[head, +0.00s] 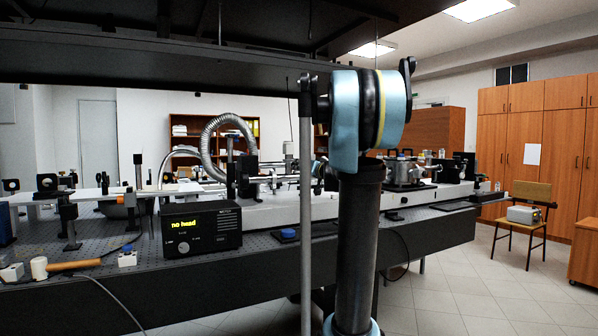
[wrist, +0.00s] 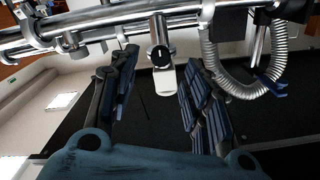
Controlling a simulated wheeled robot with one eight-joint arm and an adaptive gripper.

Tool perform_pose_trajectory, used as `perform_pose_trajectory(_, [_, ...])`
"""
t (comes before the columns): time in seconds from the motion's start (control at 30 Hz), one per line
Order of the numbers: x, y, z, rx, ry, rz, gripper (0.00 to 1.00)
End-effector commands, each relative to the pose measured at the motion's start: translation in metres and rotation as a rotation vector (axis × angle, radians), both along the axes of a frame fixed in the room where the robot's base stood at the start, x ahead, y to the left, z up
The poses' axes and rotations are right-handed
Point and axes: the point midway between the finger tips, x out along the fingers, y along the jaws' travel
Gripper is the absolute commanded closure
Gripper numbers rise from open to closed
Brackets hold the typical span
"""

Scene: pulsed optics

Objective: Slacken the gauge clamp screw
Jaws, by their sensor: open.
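In the wrist view my gripper (wrist: 162,68) is open, with blue-padded fingers to the left and right. I cannot tell for sure that this is the gauge clamp screw. Nothing is held between the fingers, and no contact is visible. In the head view my own arm covers the middle, and I cannot make out my gripper or the screw.
Polished rails (wrist: 100,28) cross the wrist view, with a ribbed hose (wrist: 212,62) at the right. In the head view a black box reading "no head" (head: 201,228) and a mallet (head: 70,266) rest on the optical table (head: 120,290). A dark shelf (head: 120,62) hangs overhead.

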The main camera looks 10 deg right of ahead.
Motion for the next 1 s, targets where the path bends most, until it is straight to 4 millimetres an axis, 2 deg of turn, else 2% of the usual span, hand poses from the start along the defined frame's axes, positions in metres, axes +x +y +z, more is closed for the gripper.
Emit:
perform_pose_trajectory(0.2, [-0.032, -0.011, 0.0, 0.0, 0.001, -0.002, 0.56])
perform_pose_trajectory(0.4, [-0.048, -0.016, -0.001, 0.0, 0.0, -0.001, 0.56])
perform_pose_trajectory(0.87, [-0.053, -0.016, -0.001, -0.003, 0.0, 0.001, 0.56])
perform_pose_trajectory(1.0, [-0.055, 0.001, 0.0, -0.047, -0.016, 0.023, 0.56])
